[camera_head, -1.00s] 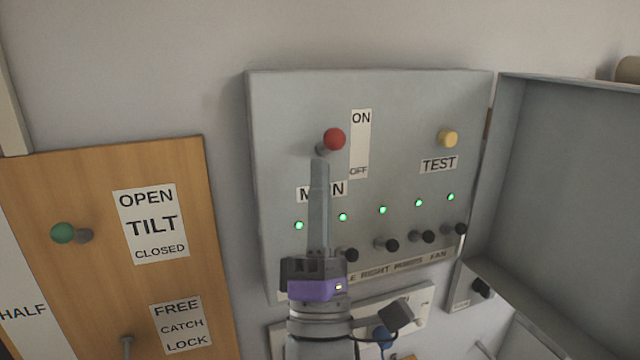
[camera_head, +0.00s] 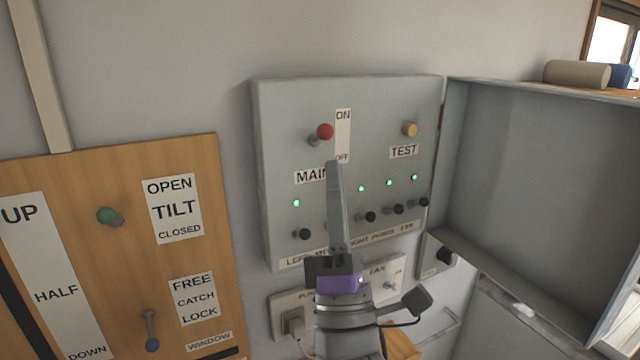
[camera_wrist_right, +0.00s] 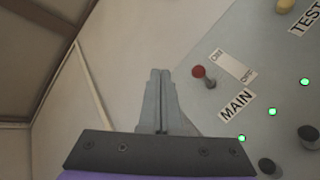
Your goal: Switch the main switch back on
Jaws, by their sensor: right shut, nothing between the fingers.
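The main switch (camera_head: 324,131) is a lever with a red knob on the grey panel (camera_head: 290,100), above the MAIN label. Its knob is up, level with the space between the middle and the ON end of the ON/OFF strip (camera_head: 343,130). It also shows in the right wrist view (camera_wrist_right: 199,72), right of my fingertips. My right gripper (camera_head: 333,165) is shut and empty, pointing up in front of the panel, with its tips just below the red knob in the head view. In the wrist view the fingers (camera_wrist_right: 160,75) appear apart from the lever. My left gripper is out of view.
Green lights and black switches (camera_head: 303,234) line the lower panel. A yellow TEST button (camera_head: 410,129) is at upper right. The panel's open door (camera_head: 540,170) stands at the right. A wooden board (camera_head: 130,250) with TILT and catch levers is at the left.

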